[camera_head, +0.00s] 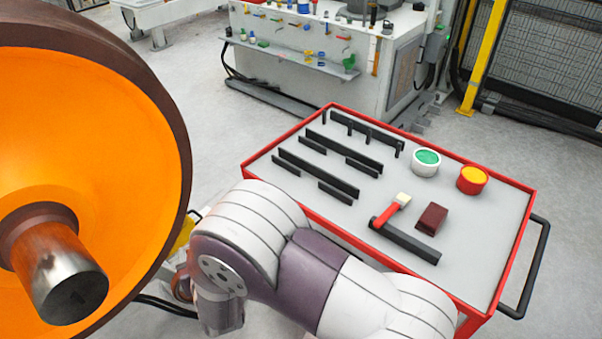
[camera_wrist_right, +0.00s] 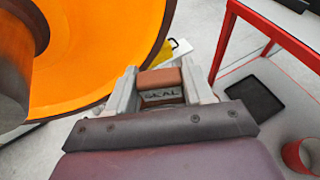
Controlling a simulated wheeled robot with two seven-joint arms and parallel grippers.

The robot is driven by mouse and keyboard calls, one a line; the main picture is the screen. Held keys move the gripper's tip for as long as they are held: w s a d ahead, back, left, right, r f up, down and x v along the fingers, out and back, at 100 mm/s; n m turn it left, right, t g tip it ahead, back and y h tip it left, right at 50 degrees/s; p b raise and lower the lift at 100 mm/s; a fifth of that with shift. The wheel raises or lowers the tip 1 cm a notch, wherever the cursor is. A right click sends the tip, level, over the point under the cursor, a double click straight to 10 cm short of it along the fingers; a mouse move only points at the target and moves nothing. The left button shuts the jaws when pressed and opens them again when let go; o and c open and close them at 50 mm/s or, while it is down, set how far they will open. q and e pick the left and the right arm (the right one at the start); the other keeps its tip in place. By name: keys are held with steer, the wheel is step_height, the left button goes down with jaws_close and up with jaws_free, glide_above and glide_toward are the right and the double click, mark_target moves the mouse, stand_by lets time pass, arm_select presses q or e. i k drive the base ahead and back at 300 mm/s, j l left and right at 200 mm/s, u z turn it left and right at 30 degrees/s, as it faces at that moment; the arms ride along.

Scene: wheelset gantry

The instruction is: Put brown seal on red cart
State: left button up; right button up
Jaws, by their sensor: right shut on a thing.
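A brown seal (camera_wrist_right: 160,78), a block with "SEAL" lettered on its side, is in the right wrist view. My right gripper (camera_wrist_right: 161,70) is shut on it, one finger on each side. The red cart (camera_head: 490,228) has a grey top with a red rim, right of centre in the head view. Its red frame (camera_wrist_right: 284,38) also shows in the right wrist view, to the right of the held seal and apart from it. In the head view my right arm crosses in front of the cart's near left side, and the gripper's fingers are not clearly seen. My left gripper is not in view.
A large orange wheel (camera_head: 95,125) with a steel axle end (camera_head: 62,285) stands close at left. The cart top bears black bars (camera_head: 318,172), a green-topped tin (camera_head: 426,162), a yellow-topped tin (camera_head: 472,179), a dark maroon block (camera_head: 431,219) and a red-handled tool (camera_head: 390,211).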

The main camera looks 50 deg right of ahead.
mark_target(475, 245)
steer(key=z, duration=3)
